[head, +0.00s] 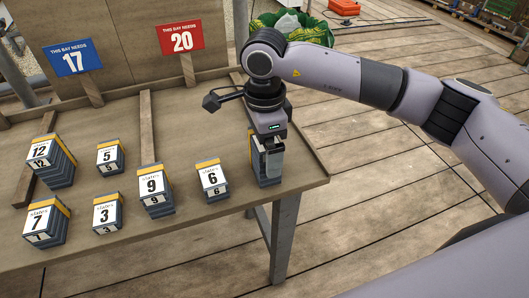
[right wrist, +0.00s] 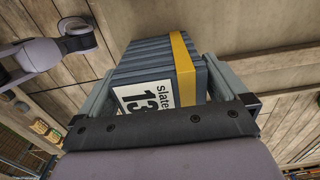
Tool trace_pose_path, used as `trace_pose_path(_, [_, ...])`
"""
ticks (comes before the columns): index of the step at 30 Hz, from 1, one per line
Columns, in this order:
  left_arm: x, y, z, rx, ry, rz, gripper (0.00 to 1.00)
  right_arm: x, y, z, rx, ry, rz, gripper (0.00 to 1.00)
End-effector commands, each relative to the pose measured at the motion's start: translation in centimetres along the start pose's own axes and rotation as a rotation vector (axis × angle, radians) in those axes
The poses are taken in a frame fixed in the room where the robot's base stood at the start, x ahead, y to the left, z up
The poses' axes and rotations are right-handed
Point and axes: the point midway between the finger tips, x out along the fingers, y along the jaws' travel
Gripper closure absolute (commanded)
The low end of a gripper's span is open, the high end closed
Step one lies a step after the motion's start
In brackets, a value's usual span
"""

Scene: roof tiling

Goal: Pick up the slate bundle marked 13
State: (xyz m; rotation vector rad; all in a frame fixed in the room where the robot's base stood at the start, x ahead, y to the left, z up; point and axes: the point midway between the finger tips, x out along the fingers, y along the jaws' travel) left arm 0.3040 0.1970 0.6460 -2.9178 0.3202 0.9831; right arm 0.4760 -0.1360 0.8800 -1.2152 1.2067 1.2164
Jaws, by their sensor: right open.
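The slate bundle marked 13 (right wrist: 150,65) is a dark stack with a yellow band and a white label, clear in the right wrist view. It stands near the right end of the table (head: 130,254); in the head view my arm mostly hides it and its number cannot be read. My right gripper (head: 269,158) points down over it. In the right wrist view the fingers of the right gripper (right wrist: 168,88) are open, one on each side of the bundle. Whether they touch it is unclear. My left gripper is not in view.
Bundle 6 (head: 212,178) stands just left of it. Bundles 9 (head: 154,190), 5 (head: 110,158), 3 (head: 106,214), 12 (head: 50,162) and 7 (head: 45,223) are further left. Signs 17 (head: 73,58) and 20 (head: 182,40) stand behind, with wooden dividers between bays.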

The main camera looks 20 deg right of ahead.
Motion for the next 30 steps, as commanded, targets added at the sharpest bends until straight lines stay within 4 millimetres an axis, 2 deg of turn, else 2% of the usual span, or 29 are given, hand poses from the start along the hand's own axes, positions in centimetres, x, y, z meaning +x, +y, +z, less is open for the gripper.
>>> trace_pose_path(3, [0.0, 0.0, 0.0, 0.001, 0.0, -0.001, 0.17, 0.7, 0.0, 0.0, 0.0, 0.0, -0.001, 0.0])
trace_pose_path(9, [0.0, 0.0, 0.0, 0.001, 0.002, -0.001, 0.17, 0.7, 0.0, 0.0, 0.0, 0.0, -0.002, 0.0])
trace_pose_path(14, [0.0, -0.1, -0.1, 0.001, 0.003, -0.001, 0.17, 0.7, 0.0, 0.0, 0.001, 0.0, -0.002, 0.52])
trace_pose_path(15, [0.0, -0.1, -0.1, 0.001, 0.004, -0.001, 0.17, 0.7, 0.0, 0.0, 0.001, 0.0, -0.002, 0.65])
trace_pose_path(25, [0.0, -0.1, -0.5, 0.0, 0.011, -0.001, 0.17, 0.2, -0.1, 0.0, 0.001, -0.002, -0.006, 0.67])
trace_pose_path(30, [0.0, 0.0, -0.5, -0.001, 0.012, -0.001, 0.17, -1.2, -0.1, 0.0, 0.001, -0.004, -0.006, 0.67])
